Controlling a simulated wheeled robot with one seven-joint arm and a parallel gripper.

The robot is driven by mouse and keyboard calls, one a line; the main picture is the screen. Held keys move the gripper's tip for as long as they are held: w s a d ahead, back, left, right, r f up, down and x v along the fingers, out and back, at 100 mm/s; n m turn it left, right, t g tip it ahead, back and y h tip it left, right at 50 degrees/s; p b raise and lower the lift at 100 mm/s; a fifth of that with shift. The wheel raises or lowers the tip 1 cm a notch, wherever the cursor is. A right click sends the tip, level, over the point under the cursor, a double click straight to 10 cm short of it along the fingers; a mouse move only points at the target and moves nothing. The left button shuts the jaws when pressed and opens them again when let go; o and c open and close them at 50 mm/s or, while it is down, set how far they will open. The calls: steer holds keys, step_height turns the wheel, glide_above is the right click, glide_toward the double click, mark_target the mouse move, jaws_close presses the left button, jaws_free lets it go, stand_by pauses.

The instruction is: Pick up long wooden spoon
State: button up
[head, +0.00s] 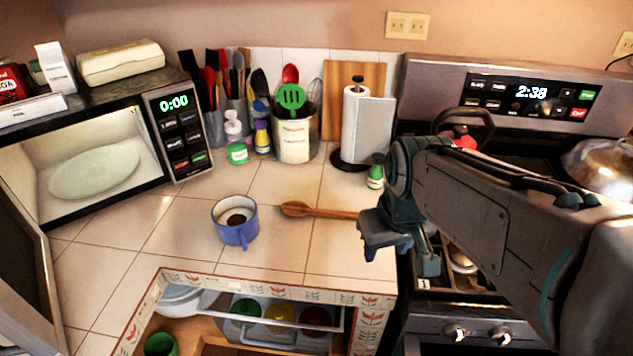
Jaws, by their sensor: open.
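A long wooden spoon (325,212) lies on the tiled counter, its bowl toward the left and its handle running right. The far end of the handle is hidden behind my gripper. My gripper (385,252) is at the counter's right edge, over or beside the handle end. Its jaws are open. I cannot tell from this view whether the handle lies between the fingers or how high the gripper is above it.
A blue mug (236,221) stands left of the spoon. A green-capped bottle (376,172) and a paper towel holder (360,130) stand behind it. An open microwave (90,180) is at left, the stove (490,85) at right. An open drawer (260,335) lies below the counter front.

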steer(key=w+r+n+g+b, duration=0.1)
steer(key=w+r+n, duration=0.1)
steer(key=w+n, duration=0.75)
steer(key=n+g+b, duration=0.1)
steer(key=n+g, duration=0.1)
steer(key=n, duration=0.2)
glide_above(353, 215)
step_height(353, 215, down, 3)
steer(key=shift+n, duration=0.25)
steer(key=f, duration=0.7)
steer(key=shift+w+d+f+b, duration=0.2)
steer(key=shift+d+f+b, duration=0.05)
steer(key=shift+b, duration=0.05)
steer(key=f, duration=0.5)
steer(key=shift+s+a+f, duration=0.15)
steer(key=shift+a+f, duration=0.05)
steer(key=shift+f, duration=0.1)
jaws_close()
